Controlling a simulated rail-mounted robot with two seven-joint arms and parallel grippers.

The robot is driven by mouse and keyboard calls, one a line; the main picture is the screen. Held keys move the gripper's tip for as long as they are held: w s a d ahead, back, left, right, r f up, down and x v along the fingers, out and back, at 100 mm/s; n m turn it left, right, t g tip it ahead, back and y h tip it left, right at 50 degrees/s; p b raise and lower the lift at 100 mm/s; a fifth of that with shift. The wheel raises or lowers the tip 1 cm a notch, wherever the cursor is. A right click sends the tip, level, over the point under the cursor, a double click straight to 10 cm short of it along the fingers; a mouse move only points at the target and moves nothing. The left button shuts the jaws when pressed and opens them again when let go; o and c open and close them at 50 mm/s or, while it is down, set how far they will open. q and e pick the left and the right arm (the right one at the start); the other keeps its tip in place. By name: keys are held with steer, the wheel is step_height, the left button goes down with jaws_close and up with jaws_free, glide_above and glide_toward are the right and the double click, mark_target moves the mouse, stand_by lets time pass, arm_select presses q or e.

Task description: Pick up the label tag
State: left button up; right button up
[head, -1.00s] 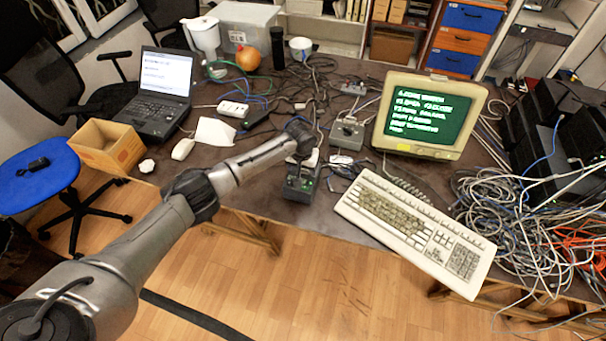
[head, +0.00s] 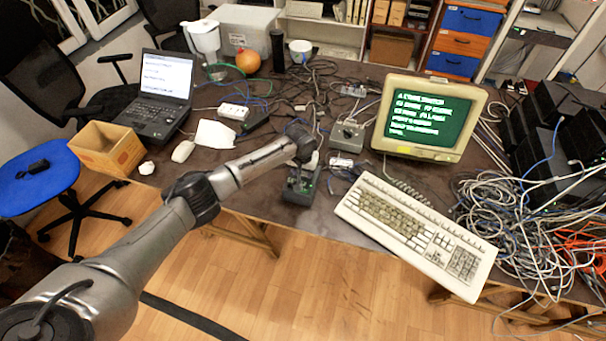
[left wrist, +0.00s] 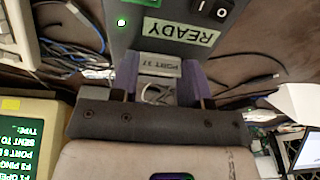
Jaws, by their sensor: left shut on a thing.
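The label tag (left wrist: 160,66) is a small grey plate reading "PORT 17" in the left wrist view. My left gripper (left wrist: 158,78) is shut on it, with a purple finger on each side. Just beyond the tag is a dark grey device (left wrist: 150,36) with a "READY" label, a green light and a rocker switch. I cannot tell whether the tag touches it. In the head view my left gripper (head: 308,162) is over the device (head: 299,189) near the table's front edge, and the wrist mostly hides the fingers. My right gripper is not in view.
A grey switch box (head: 347,135), an old monitor (head: 428,116) and a beige keyboard (head: 415,232) stand to the right. Loose cables (head: 510,225) pile up at the far right. A laptop (head: 163,93), a white mouse (head: 183,151) and an open cardboard box (head: 107,148) are to the left.

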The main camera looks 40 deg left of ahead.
arm_select(q)
steer(key=shift+r, duration=0.7)
step_height(320, 180, up, 3)
steer(key=shift+f+p, duration=0.1)
steer(key=shift+p, duration=0.6)
steer(key=d+r+p, duration=0.8)
steer(key=d+r, duration=0.3)
steer(key=shift+w+d+r, duration=0.15)
steer(key=shift+d, duration=0.2)
